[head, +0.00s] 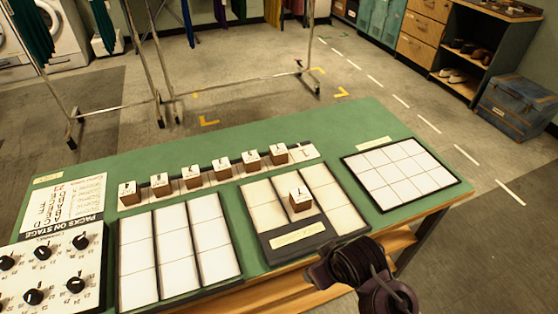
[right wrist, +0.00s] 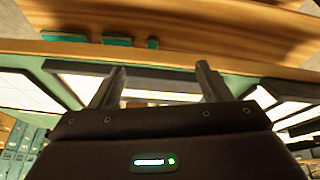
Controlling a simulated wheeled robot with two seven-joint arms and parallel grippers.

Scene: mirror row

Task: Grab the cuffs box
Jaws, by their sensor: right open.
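Several small brown boxes with white marked tops stand in a row (head: 192,177) along a pale strip near the back of the green table (head: 120,165). One more such box (head: 299,200) stands apart, on the middle tray (head: 262,216) behind its label plate. The marks on the tops are too small to read, so I cannot tell which is the cuffs box. My right gripper (right wrist: 160,84) is open and empty in the right wrist view. In the head view my right arm is at the table's front edge, in front of and right of the single box. My left gripper is not in view.
A white gridded tray (head: 180,250) is left of the middle tray and another (head: 402,173) is on the right. A panel with black knobs (head: 50,262) lies at the left. A clothes rack (head: 150,75) stands behind the table.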

